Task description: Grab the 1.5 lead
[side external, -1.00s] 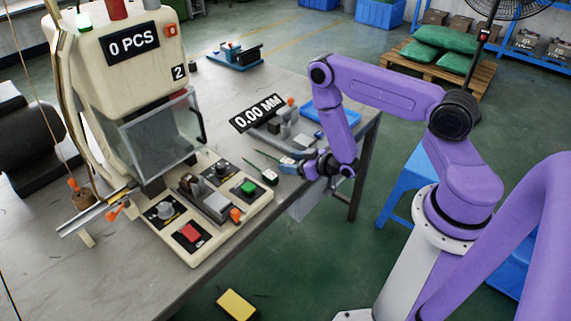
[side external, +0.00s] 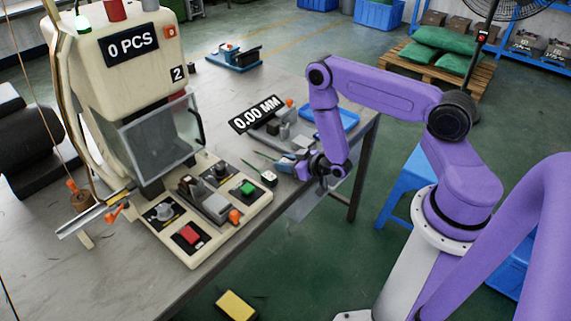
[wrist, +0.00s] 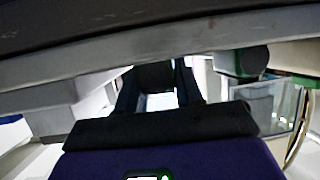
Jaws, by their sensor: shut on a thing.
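My gripper (side external: 289,165) is at the right-hand edge of the bench, low over its top, with its fingers pointing left in the side view. A thin dark green lead (side external: 263,156) runs left from the fingertips, and the jaws are shut on its right end. The held end is hidden between the fingers. No size marking on the lead can be read. In the wrist view the dark fingers (wrist: 158,90) show in the middle, and the lead cannot be made out there.
The press (side external: 135,60) with its clear guard and control base (side external: 210,208) stands left of my gripper. A gauge reading 0.00 MM (side external: 257,115) and a blue tray (side external: 343,118) lie behind it. A clear bin (side external: 310,207) hangs below the bench edge.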

